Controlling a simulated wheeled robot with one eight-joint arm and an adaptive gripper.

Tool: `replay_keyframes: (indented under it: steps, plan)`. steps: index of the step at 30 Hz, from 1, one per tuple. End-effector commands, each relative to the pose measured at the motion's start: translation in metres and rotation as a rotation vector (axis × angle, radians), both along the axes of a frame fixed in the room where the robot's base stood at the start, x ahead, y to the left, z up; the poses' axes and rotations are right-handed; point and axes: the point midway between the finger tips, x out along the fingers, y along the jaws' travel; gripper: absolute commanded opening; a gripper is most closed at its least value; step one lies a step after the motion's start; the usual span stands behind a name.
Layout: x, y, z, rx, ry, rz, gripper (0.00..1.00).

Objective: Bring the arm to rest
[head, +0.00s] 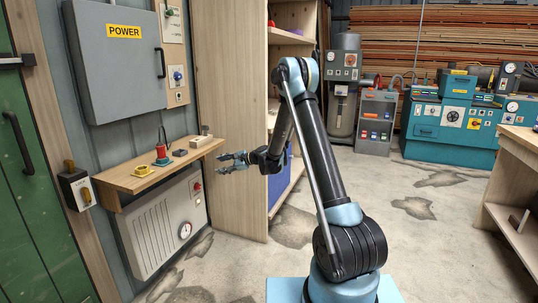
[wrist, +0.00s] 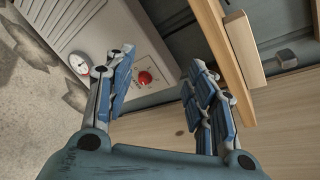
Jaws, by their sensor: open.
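My gripper (head: 232,162) is open and empty in the head view, held out to the left in front of the right end of a small wooden shelf (head: 140,184). Its two fingers also show spread apart in the wrist view (wrist: 165,95), with nothing between them. My arm is bent, rising from its base and reaching down to the left. In the wrist view, a heater-like panel with a red knob (wrist: 145,78) lies beyond the fingers.
On the shelf are a yellow item (head: 142,170), a red and green item (head: 162,155) and small blocks. A grey power cabinet (head: 120,70) hangs above. A wooden cupboard side (head: 232,90) stands behind the gripper. Open floor (head: 400,190) lies to the right; a workbench (head: 520,150) is at the right edge.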

Motion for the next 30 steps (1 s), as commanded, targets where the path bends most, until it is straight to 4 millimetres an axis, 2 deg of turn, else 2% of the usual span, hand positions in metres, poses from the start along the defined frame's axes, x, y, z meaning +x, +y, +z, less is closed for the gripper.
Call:
replay_keyframes:
  steps: [1, 6, 15, 21, 30]
  plan:
    - [-0.005, -0.009, 0.011, -0.026, -0.02, 0.006, 0.5]
    - [-0.024, -0.035, 0.04, -0.123, -0.093, 0.035, 0.5]
    - [-0.067, -0.086, 0.082, -0.296, -0.21, 0.096, 0.5]
    - [-0.102, -0.121, 0.103, -0.411, -0.277, 0.143, 0.5]
    - [-0.163, -0.175, 0.124, -0.582, -0.364, 0.226, 0.5]
